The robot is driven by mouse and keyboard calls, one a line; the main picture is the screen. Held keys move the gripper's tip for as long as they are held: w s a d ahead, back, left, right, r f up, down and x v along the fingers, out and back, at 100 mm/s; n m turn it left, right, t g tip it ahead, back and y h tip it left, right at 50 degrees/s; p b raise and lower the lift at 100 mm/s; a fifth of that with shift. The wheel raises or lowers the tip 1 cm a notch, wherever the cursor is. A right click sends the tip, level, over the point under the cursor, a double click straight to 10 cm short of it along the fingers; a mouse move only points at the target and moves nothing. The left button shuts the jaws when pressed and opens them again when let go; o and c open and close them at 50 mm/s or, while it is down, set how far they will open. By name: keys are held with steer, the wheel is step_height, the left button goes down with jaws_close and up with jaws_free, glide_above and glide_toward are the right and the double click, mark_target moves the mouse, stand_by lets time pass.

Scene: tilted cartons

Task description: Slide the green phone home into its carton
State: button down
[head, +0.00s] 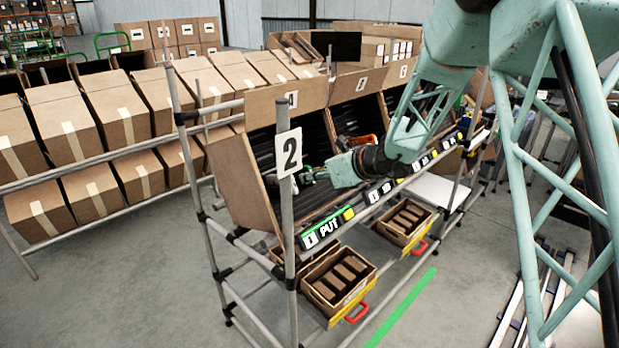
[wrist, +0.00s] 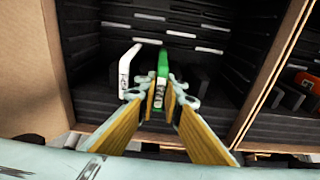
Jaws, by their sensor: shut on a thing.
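The green phone (wrist: 162,66) stands on edge in the tilted carton, seen end-on in the wrist view. My gripper (wrist: 163,92) is shut on its near end, one yellow-padded finger on each side. The carton (wrist: 24,70) has a dark slotted insert, and its cardboard walls show on both sides. How deep the phone sits in its slot is hard to tell.
A white phone (wrist: 127,72) stands just left of the green one. A cardboard wall (wrist: 268,85) closes the right side, with an orange item (wrist: 308,82) beyond it. The rack post with sign 2 (head: 289,153) and the PUT label rail (head: 327,228) are close by.

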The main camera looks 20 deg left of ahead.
steer(key=shift+w+a+f, duration=0.15)
steer(key=shift+a, duration=0.2)
stand_by(0.9)
stand_by(0.6)
steer(key=c, duration=2.7)
jaws_free()
steer(key=shift+d, duration=0.15)
steer(key=shift+d+f+b+v, duration=0.1)
steer(key=shift+f+v, duration=0.05)
steer(key=shift+v, duration=1.3)
steer(key=shift+d+f+b+v, duration=0.1)
steer(key=shift+b+v, duration=0.05)
steer(key=shift+v, duration=1.3)
steer(key=shift+f+b+v, duration=0.1)
steer(key=shift+f+v, duration=0.05)
steer(key=shift+v, duration=1.3)
